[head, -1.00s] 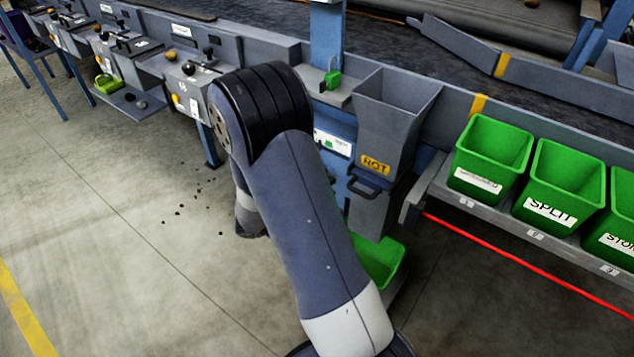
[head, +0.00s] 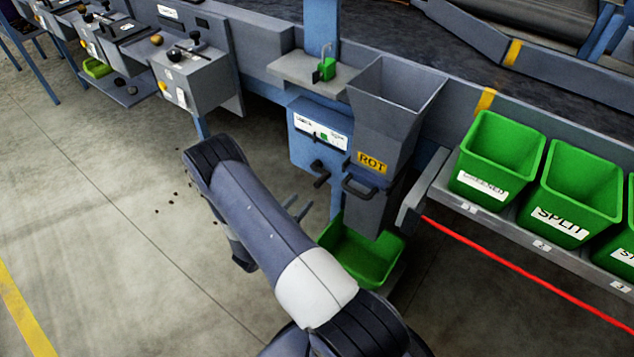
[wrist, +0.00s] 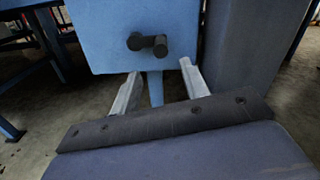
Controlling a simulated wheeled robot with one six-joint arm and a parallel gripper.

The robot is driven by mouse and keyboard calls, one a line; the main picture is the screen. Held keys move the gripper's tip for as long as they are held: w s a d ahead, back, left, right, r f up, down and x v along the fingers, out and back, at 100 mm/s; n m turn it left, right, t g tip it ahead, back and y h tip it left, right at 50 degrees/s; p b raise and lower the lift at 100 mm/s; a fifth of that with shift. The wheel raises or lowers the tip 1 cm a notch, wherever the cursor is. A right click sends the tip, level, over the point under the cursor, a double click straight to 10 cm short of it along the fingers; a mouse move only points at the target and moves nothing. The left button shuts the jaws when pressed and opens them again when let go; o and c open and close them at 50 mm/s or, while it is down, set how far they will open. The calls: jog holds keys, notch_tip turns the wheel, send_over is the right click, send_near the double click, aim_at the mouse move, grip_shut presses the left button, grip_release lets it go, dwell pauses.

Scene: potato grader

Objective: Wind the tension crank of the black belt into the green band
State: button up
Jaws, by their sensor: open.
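A black crank (head: 320,173) with a short handle sits on the front of a blue box (head: 304,150) below a small shelf. In the wrist view the crank (wrist: 147,43) is near the top, its handle knob to the right of its hub. A white gauge plate (head: 321,131) with a small green patch is above the crank; its lettering and any pointer are too small to read. My gripper (head: 298,208) is open and empty, below and left of the crank in the head view. In the wrist view its fingers (wrist: 161,72) point towards the box, apart from the crank.
A grey ROT chute (head: 395,95) with a black handle (head: 360,190) stands close right of the blue box. A green bin (head: 350,250) is below it. More green bins (head: 497,155) line the right shelf. Open floor lies left.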

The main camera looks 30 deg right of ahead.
aim_at(318, 184)
jog(key=x, duration=0.9)
jog(key=shift+w+d, duration=0.1)
jog(key=shift+d, duration=0.2)
jog(key=shift+c, duration=0.3)
jog(key=shift+b, duration=0.3)
grip_shut()
